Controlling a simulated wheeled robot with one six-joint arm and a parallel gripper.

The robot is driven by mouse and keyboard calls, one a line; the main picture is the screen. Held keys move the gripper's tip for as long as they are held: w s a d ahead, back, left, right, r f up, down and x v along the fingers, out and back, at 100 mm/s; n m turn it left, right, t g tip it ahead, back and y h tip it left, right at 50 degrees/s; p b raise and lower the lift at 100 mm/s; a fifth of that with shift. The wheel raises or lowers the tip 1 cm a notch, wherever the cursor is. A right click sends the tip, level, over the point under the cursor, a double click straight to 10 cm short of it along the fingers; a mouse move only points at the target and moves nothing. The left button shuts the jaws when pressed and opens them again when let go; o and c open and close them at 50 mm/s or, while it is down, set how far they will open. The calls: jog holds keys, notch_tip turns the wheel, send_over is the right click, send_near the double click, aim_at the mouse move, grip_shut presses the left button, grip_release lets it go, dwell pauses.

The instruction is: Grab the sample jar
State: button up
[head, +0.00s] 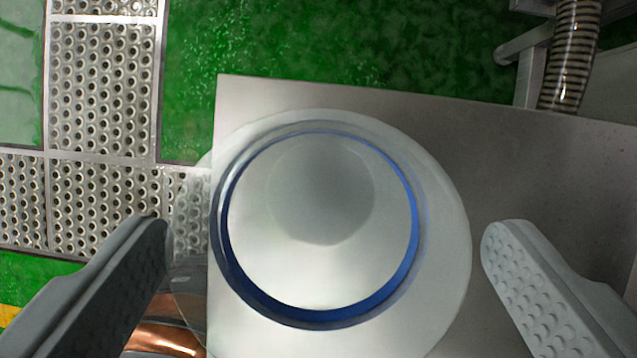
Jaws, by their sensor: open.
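The sample jar (320,270) shows from above in the head view, with a round pale lid ringed by a blue band and a wider translucent body around it. It is over a grey flat surface (500,160), and its left side overlaps the surface's left edge. My gripper (325,240) is open, with one textured grey finger to the left of the jar and one to the right. The left finger is close to the jar's outer edge and the right finger has a small gap. The jar's lower side and base are hidden.
A green floor (300,45) lies beyond the grey surface. Perforated metal grating (105,85) is at the left. A ribbed hose (570,55) and metal framing stand at the upper right. A shiny copper-coloured part (165,338) shows at the lower left.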

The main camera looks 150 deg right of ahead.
send_over(321, 186)
notch_tip(321, 186, down, 4)
jog(key=shift+f, duration=0.15)
jog(key=shift+c, duration=0.4)
jog(key=c, duration=1)
jog(key=shift+c, duration=0.2)
